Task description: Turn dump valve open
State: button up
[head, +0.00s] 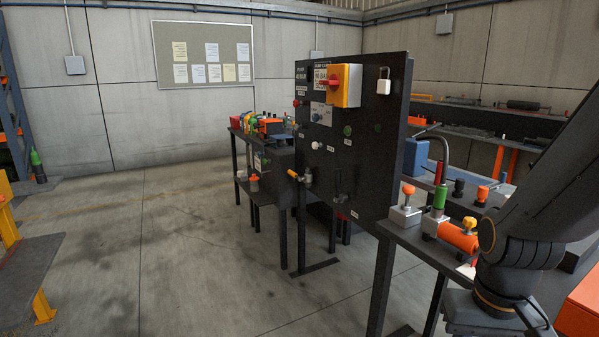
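A black control panel (360,190) stands upright near the middle of the head view. A small valve with a yellow-orange lever (295,174) sits low on its left side, with a metal body beside the lever. The lever lies close to level, tilted slightly down to the right. The labels are too small to read, so I cannot confirm that this is the dump valve. My arm enters at the right, apart from the panel. My gripper is outside the picture.
The panel also carries a red rotary switch on a yellow box (345,85), a padlock (384,82) and several buttons. A bench (425,245) with orange and green tools stands at right. Open concrete floor (190,240) lies left of the panel, with a dark platform (30,270) farther left.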

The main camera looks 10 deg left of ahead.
aim_at(292, 173)
jog(key=i, duration=0.9)
jog(key=u, duration=0.55)
jog(key=k, duration=0.35)
jog(key=u, duration=1.75)
jog(key=i, duration=1.4)
jog(key=z, duration=0.85)
jog(key=i, duration=0.75)
jog(key=z, duration=0.8)
